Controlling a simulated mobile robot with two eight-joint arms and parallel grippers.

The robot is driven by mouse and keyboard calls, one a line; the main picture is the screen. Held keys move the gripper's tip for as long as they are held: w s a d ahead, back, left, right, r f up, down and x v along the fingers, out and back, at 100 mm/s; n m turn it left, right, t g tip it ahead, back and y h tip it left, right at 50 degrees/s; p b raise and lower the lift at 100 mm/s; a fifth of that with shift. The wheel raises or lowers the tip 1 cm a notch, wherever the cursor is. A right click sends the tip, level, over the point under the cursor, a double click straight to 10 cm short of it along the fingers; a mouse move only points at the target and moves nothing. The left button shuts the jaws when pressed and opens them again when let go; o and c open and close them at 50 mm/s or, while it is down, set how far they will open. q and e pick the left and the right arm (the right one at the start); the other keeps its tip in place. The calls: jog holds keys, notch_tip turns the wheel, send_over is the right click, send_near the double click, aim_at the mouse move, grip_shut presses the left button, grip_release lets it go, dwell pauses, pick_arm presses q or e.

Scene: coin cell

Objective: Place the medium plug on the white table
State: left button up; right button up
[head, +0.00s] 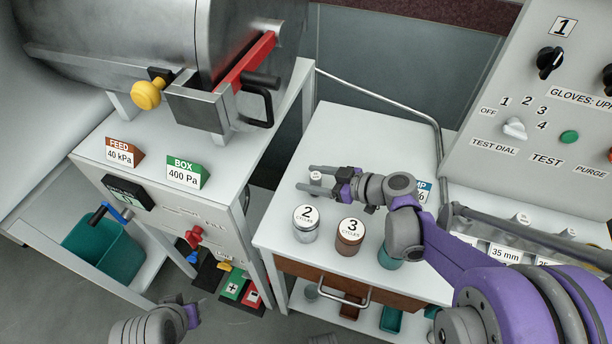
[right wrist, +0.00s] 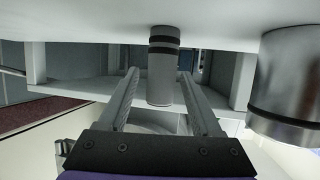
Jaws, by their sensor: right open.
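A small grey cylindrical plug (head: 316,178) stands upright on the white table (head: 350,130). In the right wrist view the plug (right wrist: 163,65) shows two dark bands near its base, which touches the white surface. My right gripper (head: 305,178) is open, with one finger on each side of the plug. The right wrist view shows a gap between the plug and both fingers (right wrist: 158,74). My left gripper (head: 190,315) is at the bottom left, low and away from the table; its fingers are not clear.
A silver canister marked 2 (head: 306,222) and a brown one marked 3 (head: 349,236) stand near the table's front edge. A teal container (head: 390,256) is partly hidden by my right arm. A control panel (head: 550,110) rises at right. The table's back left is clear.

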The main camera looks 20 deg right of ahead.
jog(key=p+v, duration=0.1)
jog(key=v, duration=0.8)
jog(key=shift+s+d+r, duration=0.1)
jog(key=shift+s+d, duration=0.15)
jog(key=shift+s, duration=0.1)
